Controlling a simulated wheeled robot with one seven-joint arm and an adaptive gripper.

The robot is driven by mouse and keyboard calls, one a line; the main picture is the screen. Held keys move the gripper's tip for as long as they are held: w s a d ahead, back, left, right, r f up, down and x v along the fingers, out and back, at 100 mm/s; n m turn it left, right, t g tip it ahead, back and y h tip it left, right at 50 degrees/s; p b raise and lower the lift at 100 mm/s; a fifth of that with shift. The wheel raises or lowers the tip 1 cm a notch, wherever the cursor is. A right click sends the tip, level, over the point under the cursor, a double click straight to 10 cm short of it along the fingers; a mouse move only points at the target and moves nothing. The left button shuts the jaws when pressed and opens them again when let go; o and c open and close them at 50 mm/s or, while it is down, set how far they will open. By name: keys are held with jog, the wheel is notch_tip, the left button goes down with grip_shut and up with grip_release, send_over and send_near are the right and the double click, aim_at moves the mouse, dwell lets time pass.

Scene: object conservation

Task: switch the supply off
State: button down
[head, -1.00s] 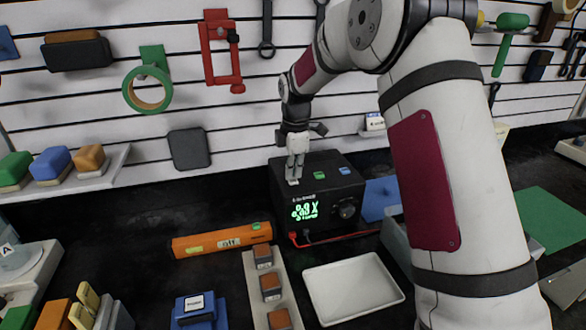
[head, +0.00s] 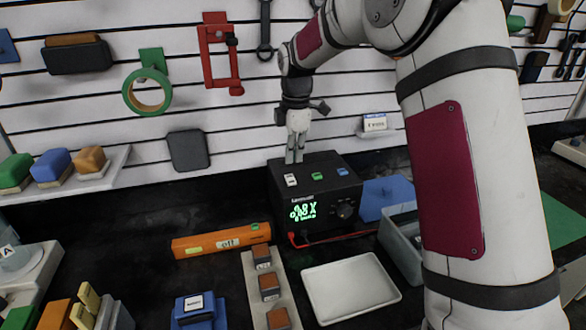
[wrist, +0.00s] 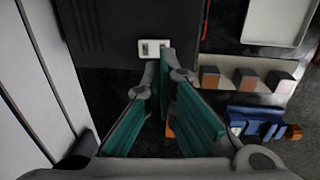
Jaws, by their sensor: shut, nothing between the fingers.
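The power supply (head: 325,188) is a black box at the back of the bench, with a lit green display (head: 303,211) and a dark knob on its front. Its top carries a white rocker switch (head: 291,180) at the left, a green button (head: 317,176) and a blue button (head: 343,172). In the wrist view the white switch (wrist: 149,49) lies right beside my fingertips. My gripper (head: 294,160) points down, shut and empty, just above and behind the switch. A small gap seems to show between them.
An orange tool (head: 221,241) lies left of the supply. A white tray (head: 350,287) and a strip of brown blocks (head: 268,287) are in front. A red lead runs along the supply's front. The slatted wall with hung tools is close behind my gripper.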

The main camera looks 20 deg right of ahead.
jog(key=r, duration=0.5)
jog(key=shift+s, duration=0.25)
jog(key=shift+w, duration=0.1)
jog(key=r+b, duration=0.1)
jog(key=b, duration=0.3)
jog(key=w+r+b, duration=0.1)
jog(key=b, duration=0.1)
jog(key=shift+a+r, duration=0.25)
jog(key=shift+r, duration=0.05)
jog(key=shift+f, duration=0.1)
